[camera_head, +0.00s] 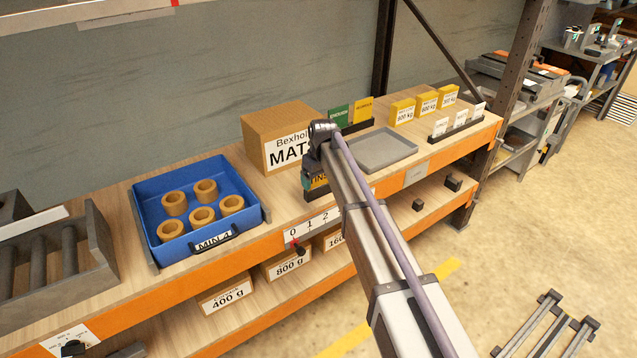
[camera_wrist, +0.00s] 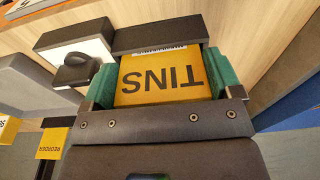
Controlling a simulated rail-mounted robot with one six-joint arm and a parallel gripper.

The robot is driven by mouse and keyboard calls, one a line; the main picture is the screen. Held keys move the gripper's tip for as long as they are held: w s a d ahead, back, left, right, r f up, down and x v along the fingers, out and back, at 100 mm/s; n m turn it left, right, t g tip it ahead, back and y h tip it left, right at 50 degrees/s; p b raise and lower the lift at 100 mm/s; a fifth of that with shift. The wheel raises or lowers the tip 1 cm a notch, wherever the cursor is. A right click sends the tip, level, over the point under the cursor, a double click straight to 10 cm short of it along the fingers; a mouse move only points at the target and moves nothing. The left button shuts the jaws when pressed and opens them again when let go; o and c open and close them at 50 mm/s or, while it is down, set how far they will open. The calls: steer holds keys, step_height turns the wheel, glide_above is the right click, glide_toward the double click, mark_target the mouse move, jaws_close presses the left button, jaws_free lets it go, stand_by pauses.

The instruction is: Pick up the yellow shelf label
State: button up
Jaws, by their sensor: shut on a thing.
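The yellow shelf label (camera_wrist: 160,80) reads "TINS", upside down in the wrist view. My gripper (camera_wrist: 161,72) is shut on it, with one green finger pad at each side edge. In the head view my gripper (camera_head: 317,176) is at the bench's front edge, and part of the yellow label (camera_head: 320,182) shows with a dark block below it. A dark holder (camera_wrist: 160,34) lies right at the label's far edge in the wrist view. I cannot tell whether the label is clear of it.
A blue tray (camera_head: 143,205) with several tan rings stands left. A cardboard box (camera_head: 265,127) is behind my gripper, and an empty grey tray (camera_head: 381,163) is to its right. Green (camera_head: 339,115) and yellow (camera_head: 362,110) cards stand at the back. A black knob (camera_wrist: 75,72) is close beside my gripper.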

steer(key=shift+r, duration=0.1)
step_height(320, 180, up, 10)
steer(key=p, duration=1)
